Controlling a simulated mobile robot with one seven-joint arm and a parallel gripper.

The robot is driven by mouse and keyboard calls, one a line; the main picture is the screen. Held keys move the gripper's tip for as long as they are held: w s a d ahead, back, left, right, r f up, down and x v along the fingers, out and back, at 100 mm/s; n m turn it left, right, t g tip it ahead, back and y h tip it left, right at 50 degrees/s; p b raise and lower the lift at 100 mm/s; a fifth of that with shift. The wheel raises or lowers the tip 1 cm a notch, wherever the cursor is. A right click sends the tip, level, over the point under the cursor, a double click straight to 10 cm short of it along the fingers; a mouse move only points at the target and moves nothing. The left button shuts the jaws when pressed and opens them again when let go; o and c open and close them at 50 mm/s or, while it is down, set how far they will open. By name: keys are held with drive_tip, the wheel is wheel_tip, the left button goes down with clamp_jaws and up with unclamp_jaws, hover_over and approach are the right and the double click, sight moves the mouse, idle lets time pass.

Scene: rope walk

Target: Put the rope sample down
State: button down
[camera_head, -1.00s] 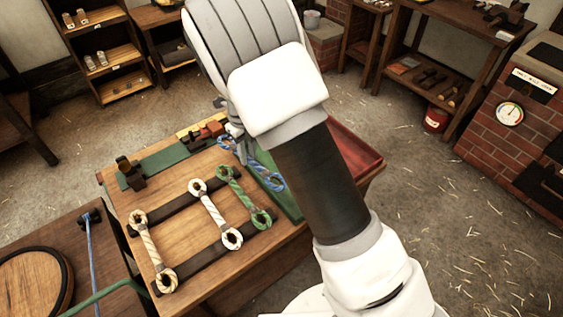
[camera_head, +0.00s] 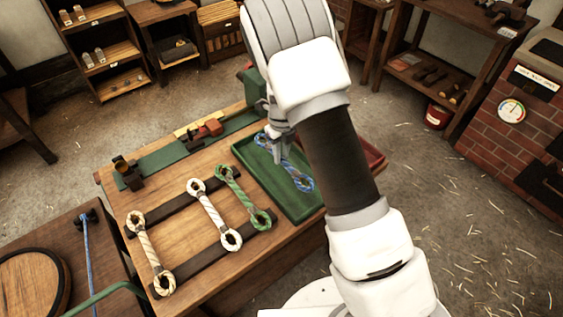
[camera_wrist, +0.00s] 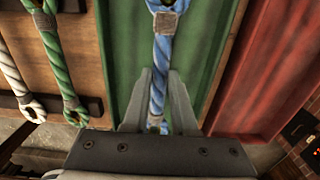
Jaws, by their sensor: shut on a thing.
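The blue rope sample (camera_head: 301,179) has an eye at each end and grey binding. My gripper (camera_head: 279,153) is shut on its middle. In the wrist view the fingers of my gripper (camera_wrist: 161,75) stand on both sides of the blue strand (camera_wrist: 162,50). The rope lies lengthwise over the green tray (camera_head: 297,211), within its rim as seen from the head. I cannot tell whether it touches the tray floor. The hand hides part of the rope.
A green rope (camera_head: 231,183), a white rope (camera_head: 209,213) and a tan rope (camera_head: 147,244) lie across dark strips left of the tray. A red tray (camera_head: 372,160) adjoins on the right. A green-based device (camera_head: 165,160) stands behind. The green tray's near end is bare.

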sight(282, 157)
drive_tip(key=shift+f, duration=1.95)
drive_tip(key=shift+f, duration=0.1)
drive_tip(key=shift+f, duration=0.15)
drive_tip(key=c, duration=0.7)
unclamp_jaws()
